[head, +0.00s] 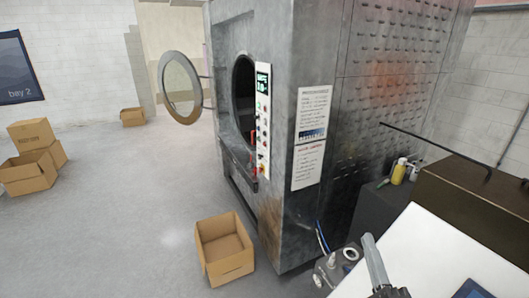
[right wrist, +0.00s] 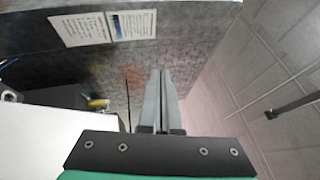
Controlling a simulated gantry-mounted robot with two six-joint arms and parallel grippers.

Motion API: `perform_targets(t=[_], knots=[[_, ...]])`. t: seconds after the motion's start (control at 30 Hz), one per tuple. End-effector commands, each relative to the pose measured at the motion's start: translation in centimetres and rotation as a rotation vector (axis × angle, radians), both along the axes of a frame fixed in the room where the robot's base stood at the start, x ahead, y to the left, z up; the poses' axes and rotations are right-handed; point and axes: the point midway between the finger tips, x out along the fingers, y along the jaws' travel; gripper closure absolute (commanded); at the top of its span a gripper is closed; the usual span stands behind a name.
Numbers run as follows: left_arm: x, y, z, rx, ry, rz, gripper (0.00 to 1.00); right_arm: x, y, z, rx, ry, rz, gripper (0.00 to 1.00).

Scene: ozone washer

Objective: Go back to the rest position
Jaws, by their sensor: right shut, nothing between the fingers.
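My right gripper (head: 375,262) is at the bottom right of the head view, over the white surface (head: 425,250), with its fingers pointing up in the picture. In the right wrist view its fingers (right wrist: 160,85) are together and empty, with the grey machine wall behind them. My left gripper is in neither view. The washer (head: 300,120) stands in the middle of the head view. Its round door (head: 163,80) is open and swung to the left.
An open cardboard box (head: 224,250) sits on the floor before the washer. More boxes (head: 32,155) stand at the left. Yellow bottles (head: 399,171) and a brown case (head: 470,200) are at the right. The floor at the left front is clear.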

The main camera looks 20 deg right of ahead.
Motion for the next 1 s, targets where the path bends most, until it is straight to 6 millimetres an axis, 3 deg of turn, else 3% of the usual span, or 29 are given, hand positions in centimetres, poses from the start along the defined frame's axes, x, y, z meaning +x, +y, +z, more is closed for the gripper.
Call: perform_targets(t=[0.03,0.17,0.3,0.4,0.47,0.6,0.7,0.87,1.0], knots=[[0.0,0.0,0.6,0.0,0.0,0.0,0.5,0.5,1.4,4.9,-0.046,-0.071,0.025,1.0],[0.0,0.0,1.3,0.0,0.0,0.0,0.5,-0.1,5.1,16.0,-0.226,-0.218,0.05,1.0],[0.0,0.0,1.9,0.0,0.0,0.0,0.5,-3.7,9.1,27.3,-0.515,-0.362,-0.008,1.0],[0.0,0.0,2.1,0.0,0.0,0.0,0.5,-7.3,11.4,33.0,-0.806,-0.417,-0.145,1.0],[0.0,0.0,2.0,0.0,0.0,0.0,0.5,-8.4,12.1,34.1,-0.977,-0.4,-0.242,1.0],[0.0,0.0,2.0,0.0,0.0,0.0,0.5,-8.5,13.1,33.5,-1.305,-0.295,-0.41,1.0],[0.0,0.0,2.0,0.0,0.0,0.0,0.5,-8.2,13.2,33.2,-1.439,-0.238,-0.492,1.0],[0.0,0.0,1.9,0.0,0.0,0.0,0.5,-8.1,13.1,33.2,-1.495,-0.213,-0.535,1.0],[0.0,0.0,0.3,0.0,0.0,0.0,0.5,-8.1,13.1,31.5,-1.494,-0.213,-0.534,1.0]])
